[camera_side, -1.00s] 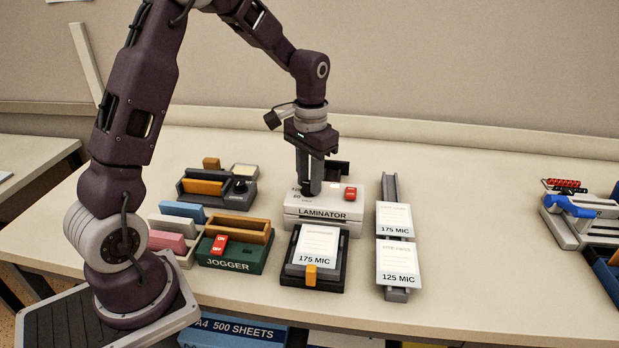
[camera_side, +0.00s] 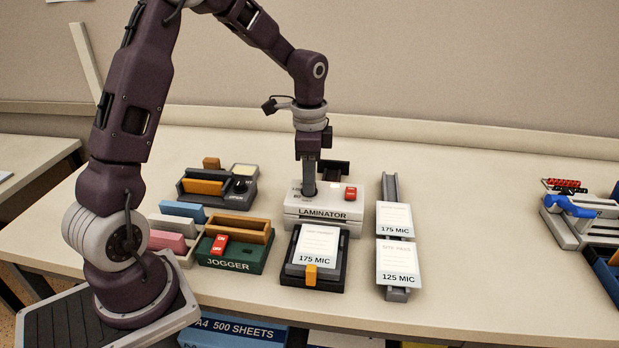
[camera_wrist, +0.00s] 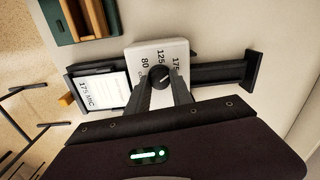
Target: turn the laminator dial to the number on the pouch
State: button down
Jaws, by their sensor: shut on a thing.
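The white laminator (camera_side: 334,205) stands mid-table; it also shows in the wrist view (camera_wrist: 140,53). My gripper (camera_side: 309,190) points down onto its top left. In the wrist view its fingers (camera_wrist: 161,84) are shut on the black dial (camera_wrist: 158,74), one on each side. The numbers 80, 125 and 175 are printed around the dial. A pale mark on the knob leans toward the 175 side, but its exact setting is hard to read. A pouch marked 175 MIC (camera_side: 318,246) lies in the black tray (camera_side: 296,280) in front of the laminator.
A red switch (camera_side: 350,193) sits on the laminator, right of my gripper. Pouches marked 175 MIC (camera_side: 394,220) and 125 MIC (camera_side: 398,264) lie on a rail (camera_side: 390,185) at the right. The green jogger (camera_side: 238,262) stands at the left. Bare table lies beyond the rail.

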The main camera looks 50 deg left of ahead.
jog(key=shift+m, duration=0.4)
jog(key=c, duration=1.1)
grip_release()
jog(key=shift+r, duration=0.1)
notch_tip(320, 180, up, 6)
jog(key=shift+r, duration=0.1)
jog(key=shift+d+r, duration=0.1)
jog(key=shift+r, duration=0.25)
